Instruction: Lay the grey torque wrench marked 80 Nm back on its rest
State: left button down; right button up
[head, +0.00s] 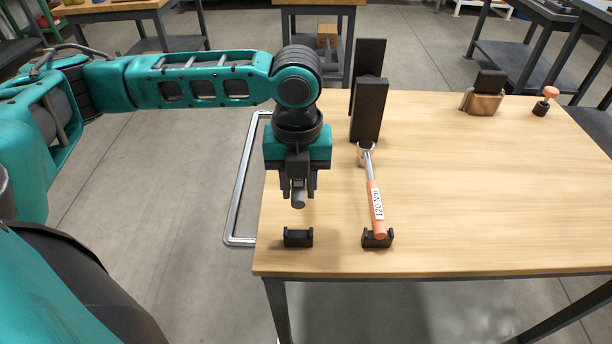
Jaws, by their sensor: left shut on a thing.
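My left gripper (298,192) points down over the near left part of the table and is shut on a grey rod-like thing (299,201), seen nearly end-on. This looks like the grey torque wrench, but no 80 Nm mark shows and most of it is hidden by the gripper. A small black notched rest (298,238) stands empty near the front edge, below and nearer than the gripper. Another torque wrench with an orange handle marked 120 Nm (376,205) lies to the right, its handle end in a second black rest (378,239). My right gripper is not in view.
Two dark upright blocks (369,110) stand behind the orange wrench. A brown holder with a black top (485,98) and an orange-topped knob (547,100) stand at the back right. The right part of the wooden table (490,190) is clear.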

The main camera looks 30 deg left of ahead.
pick_arm(q)
jog(key=shift+r, duration=0.1)
dwell(0.3)
jog(key=shift+r+p, duration=0.2)
jog(key=shift+p, duration=0.5)
jog(key=b, duration=0.2)
send_over(300, 225)
notch_tip(300, 225, down, 6)
jog(key=shift+r, duration=0.1)
jog(key=shift+f, duration=0.3)
jog(key=shift+p, duration=0.65)
jog(key=shift+f, duration=1.05)
dwell(0.4)
